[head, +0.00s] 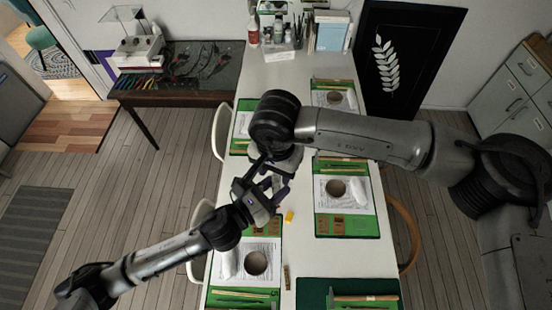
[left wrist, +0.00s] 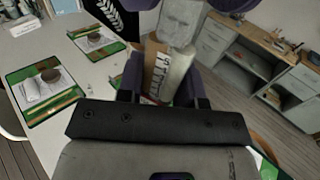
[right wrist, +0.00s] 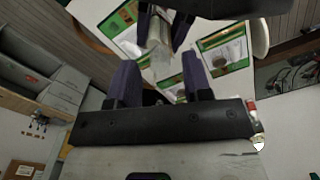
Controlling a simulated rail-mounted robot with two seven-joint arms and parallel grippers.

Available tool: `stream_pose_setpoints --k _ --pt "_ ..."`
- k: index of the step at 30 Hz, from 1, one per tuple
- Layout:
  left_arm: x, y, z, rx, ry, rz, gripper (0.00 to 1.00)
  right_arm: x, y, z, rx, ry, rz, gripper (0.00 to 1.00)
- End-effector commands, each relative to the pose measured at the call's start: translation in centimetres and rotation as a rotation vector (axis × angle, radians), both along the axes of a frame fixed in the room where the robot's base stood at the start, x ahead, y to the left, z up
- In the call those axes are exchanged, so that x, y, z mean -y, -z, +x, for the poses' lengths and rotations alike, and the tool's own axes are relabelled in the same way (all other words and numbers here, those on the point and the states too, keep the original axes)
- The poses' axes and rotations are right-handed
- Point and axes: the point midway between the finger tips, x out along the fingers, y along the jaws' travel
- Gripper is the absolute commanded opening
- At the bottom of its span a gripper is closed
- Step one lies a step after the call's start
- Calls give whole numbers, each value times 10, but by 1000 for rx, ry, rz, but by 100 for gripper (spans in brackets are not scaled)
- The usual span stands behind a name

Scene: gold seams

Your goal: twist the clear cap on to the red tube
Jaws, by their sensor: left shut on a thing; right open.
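My left gripper (left wrist: 165,72) is shut on a pale, whitish tube (left wrist: 178,76); no clear red shows on it. In the head view the left gripper (head: 266,192) is below the right wrist over the table's middle, and the arms hide much of the held thing.
The white table (head: 297,262) carries green mats (head: 345,226) with papers and brown round pots (head: 336,188). A small yellow piece (head: 289,216) lies beside the grippers. A clear box of tools (head: 280,50) and books (head: 331,32) stand at the back. Chairs flank the table.

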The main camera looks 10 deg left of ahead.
Motion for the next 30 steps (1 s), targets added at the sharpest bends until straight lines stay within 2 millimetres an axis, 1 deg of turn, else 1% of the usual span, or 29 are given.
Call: stream_pose_setpoints --k 3,6,17,20,30 --pt "0 0 0 0 0 0 0 0 10 0 -1 0 0 45" --pt "0 0 0 0 0 0 0 0 15 0 -1 0 1 45" --pt "0 0 0 0 0 0 0 0 17 0 0 0 1 45" --pt "0 0 0 0 0 0 0 0 17 0 0 0 1 38" --pt "0 0 0 0 0 0 0 0 17 0 0 0 1 5"
